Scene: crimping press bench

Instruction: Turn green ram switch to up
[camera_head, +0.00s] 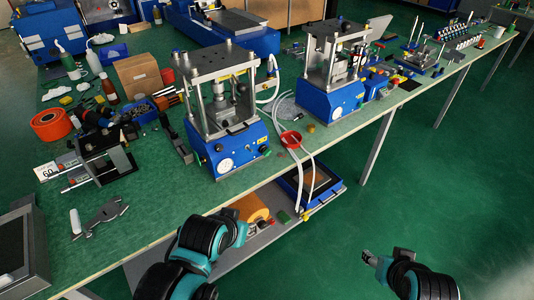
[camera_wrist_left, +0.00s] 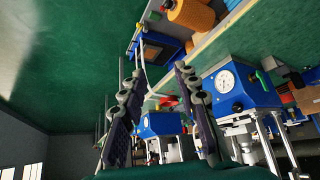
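The nearer blue press (camera_head: 238,150) stands at the bench's front edge in the head view, with a white gauge and small coloured controls on its front. A small green spot (camera_head: 262,141) beside a yellow button may be the green switch; its position is too small to read. In the left wrist view a press (camera_wrist_left: 245,92) with a gauge lies beyond the fingers, to the right. My left gripper (camera_wrist_left: 160,112) has its fingers apart and empty, clear of the press. Its fingers do not show in the head view. My right gripper (camera_head: 370,257) is low over the floor; its fingers are unclear.
A second blue press (camera_head: 332,98) stands behind to the right. White hoses and a red funnel-like piece (camera_head: 291,139) lie between. A lower shelf holds an orange spool (camera_head: 250,208) and a blue tray (camera_head: 308,188). Pliers (camera_head: 108,211) lie at left. Open floor is right.

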